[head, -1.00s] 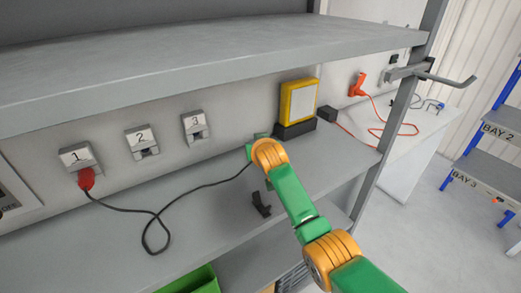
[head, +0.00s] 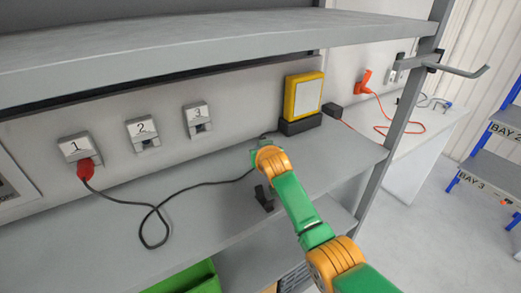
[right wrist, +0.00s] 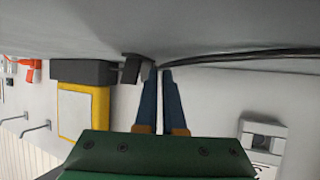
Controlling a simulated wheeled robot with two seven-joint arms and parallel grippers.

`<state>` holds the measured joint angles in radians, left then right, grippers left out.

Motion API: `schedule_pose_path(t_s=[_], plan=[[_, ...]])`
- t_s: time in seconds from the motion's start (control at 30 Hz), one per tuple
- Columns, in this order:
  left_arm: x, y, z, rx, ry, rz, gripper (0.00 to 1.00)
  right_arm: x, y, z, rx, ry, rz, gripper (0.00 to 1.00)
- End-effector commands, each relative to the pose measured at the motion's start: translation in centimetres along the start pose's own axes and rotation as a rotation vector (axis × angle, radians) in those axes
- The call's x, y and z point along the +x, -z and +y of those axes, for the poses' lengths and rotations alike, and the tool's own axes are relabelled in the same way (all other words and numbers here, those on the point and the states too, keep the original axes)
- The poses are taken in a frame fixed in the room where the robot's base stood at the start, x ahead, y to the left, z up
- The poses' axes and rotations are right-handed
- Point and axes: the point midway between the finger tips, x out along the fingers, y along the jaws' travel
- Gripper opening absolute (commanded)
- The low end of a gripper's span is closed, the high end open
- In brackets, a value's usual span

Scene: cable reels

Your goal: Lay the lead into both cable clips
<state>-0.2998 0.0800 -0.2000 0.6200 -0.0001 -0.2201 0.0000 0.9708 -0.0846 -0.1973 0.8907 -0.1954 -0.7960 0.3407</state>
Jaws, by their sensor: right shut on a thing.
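The black lead (head: 181,188) runs from the red plug (head: 86,169) at socket 1, makes a loose bend on the grey shelf and reaches my right gripper. In the right wrist view my right gripper (right wrist: 159,70) is shut on the lead (right wrist: 235,57), close to the shelf surface. One black cable clip (head: 264,198) stands on the shelf, in front of the gripper and apart from the lead. A dark block (right wrist: 132,69) beside the fingertips may be the other clip; I cannot tell. In the head view my wrist hides the fingertips. My left gripper is out of view.
A yellow-framed unit (head: 303,97) on a black base stands at the back right of the shelf. Sockets 2 (head: 142,133) and 3 (head: 197,120) are on the back panel. An upper shelf (head: 200,65) overhangs. The shelf's left part is clear apart from the lead.

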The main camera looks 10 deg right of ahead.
Motion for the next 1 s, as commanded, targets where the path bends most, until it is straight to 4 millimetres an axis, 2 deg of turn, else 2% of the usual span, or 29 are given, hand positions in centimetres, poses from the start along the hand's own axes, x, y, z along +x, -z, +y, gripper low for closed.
schedule_pose_path(t_s=[0.03, 0.1, 0.2, 0.67, 0.7, 0.8, 1.0], plan=[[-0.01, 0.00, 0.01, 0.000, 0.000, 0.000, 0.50, -0.01, 0.02, 0.01, 0.000, 0.000, 0.000, 0.00], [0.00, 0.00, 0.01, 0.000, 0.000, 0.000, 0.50, -0.01, 0.03, 0.01, 0.000, 0.000, 0.001, 0.20], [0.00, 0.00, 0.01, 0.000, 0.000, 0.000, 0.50, -0.01, 0.02, 0.01, 0.000, 0.000, 0.000, 0.41], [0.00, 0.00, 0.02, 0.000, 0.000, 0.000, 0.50, 0.00, 0.02, 0.06, -0.001, -0.001, 0.000, 0.39], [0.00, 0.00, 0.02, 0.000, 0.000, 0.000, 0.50, 0.00, 0.02, 0.06, -0.001, -0.001, 0.000, 0.50], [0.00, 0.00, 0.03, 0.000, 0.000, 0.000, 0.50, 0.01, 0.02, 0.11, -0.001, -0.002, 0.000, 0.74], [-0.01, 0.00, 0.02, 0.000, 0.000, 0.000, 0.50, 0.01, 0.05, 0.19, -0.002, -0.004, 0.001, 0.74]])
